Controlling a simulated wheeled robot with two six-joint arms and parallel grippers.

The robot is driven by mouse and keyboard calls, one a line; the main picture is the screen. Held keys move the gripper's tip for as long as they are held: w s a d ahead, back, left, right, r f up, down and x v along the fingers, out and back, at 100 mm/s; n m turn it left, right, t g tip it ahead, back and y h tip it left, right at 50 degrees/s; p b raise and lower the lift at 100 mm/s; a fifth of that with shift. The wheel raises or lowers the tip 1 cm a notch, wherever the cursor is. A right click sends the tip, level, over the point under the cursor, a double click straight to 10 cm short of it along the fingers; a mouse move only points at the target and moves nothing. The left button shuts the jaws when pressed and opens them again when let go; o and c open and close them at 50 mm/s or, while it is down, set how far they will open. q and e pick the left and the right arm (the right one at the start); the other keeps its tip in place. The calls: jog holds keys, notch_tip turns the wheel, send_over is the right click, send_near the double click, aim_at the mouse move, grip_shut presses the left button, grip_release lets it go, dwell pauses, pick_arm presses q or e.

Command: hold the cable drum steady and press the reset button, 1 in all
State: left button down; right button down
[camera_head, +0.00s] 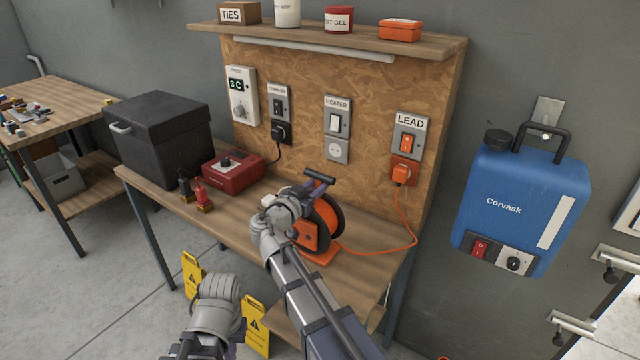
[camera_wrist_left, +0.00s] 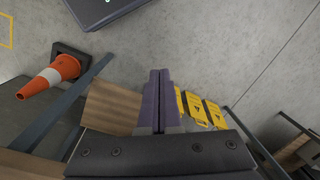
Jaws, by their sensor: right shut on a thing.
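An orange and black cable drum (camera_head: 330,217) with a dark top handle stands on the wooden workbench (camera_head: 372,268). Its orange cable runs to a plug under the LEAD switch (camera_head: 410,143). My right gripper (camera_head: 304,190) is shut on the drum at its upper left side, and my wrist hides part of the drum. I cannot make out the reset button. My left arm is low in front of the bench in the head view, away from the drum. The left gripper (camera_wrist_left: 158,100) shows in the left wrist view, fingers together and empty.
A red charger box (camera_head: 233,173), two small red and black items and a black case (camera_head: 160,135) stand left on the bench. Yellow floor signs (camera_head: 256,325) stand below the bench's front. A blue Corvask unit (camera_head: 525,205) hangs at right. An orange cone (camera_wrist_left: 50,77) shows in the left wrist view.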

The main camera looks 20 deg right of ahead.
dwell(0.5)
pick_arm(q)
jog(key=w+d+r+n+t+h, duration=0.1)
jog(key=w+d+r+n+h, duration=0.2)
jog(key=w+d+r+h, duration=0.2)
jog(key=w+d+r+n+t+h, duration=0.1)
jog(key=w+d+r+n+h, duration=0.2)
jog(key=w+r+h, duration=0.3)
jog(key=w+d+h, duration=0.1)
jog(key=w+h, duration=0.1)
jog(key=w, duration=0.2)
jog(key=shift+d+r+n+t, duration=0.3)
jog(key=shift+d+t, duration=0.1)
jog(key=shift+w, duration=0.1)
jog(key=w+d, duration=0.5)
jog(key=d, duration=0.2)
jog(key=shift+w, duration=0.2)
jog(key=shift+d, duration=0.1)
dwell(1.5)
jog(key=shift+w+d, duration=0.25)
